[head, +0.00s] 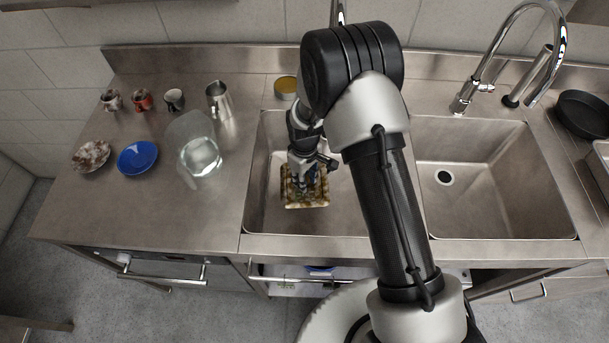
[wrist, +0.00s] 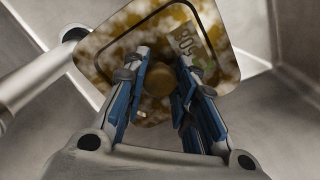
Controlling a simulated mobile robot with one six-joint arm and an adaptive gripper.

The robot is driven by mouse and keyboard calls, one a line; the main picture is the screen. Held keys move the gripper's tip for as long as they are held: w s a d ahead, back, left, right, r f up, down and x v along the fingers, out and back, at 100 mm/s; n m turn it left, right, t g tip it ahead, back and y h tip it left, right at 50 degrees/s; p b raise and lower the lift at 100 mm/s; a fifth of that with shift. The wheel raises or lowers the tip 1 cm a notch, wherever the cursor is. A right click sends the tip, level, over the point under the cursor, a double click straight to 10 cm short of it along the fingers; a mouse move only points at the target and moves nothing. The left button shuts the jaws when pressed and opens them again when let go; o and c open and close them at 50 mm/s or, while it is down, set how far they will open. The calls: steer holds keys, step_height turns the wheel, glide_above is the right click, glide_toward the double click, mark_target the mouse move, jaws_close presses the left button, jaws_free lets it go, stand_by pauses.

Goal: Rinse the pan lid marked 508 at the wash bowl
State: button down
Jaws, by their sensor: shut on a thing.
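The pan lid (head: 307,201) is square with rounded corners and blotched with brown and yellow stains. It is in the left sink basin in the head view. In the wrist view the lid (wrist: 120,48) shows a round brown knob (wrist: 157,80) and a label (wrist: 188,40) that reads 508, turned around. My gripper (wrist: 163,76) has its blue-padded fingers shut on the knob; it also shows above the lid in the head view (head: 304,178). I cannot tell whether the lid touches the basin floor.
A clear container (head: 188,135) stands on the left counter, near a blue plate (head: 137,157), a stained plate (head: 91,156), a metal pitcher (head: 219,100) and several cups. The right basin (head: 490,195) is empty, with a tall faucet (head: 487,70) behind it. A dark pan (head: 583,113) sits far right.

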steer(key=shift+f+b, duration=1.9)
steer(key=shift+f, duration=1.55)
step_height(320, 180, up, 22)
steer(key=p, duration=1.3)
stand_by(0.3)
steer(key=shift+p, duration=0.3)
stand_by(1.7)
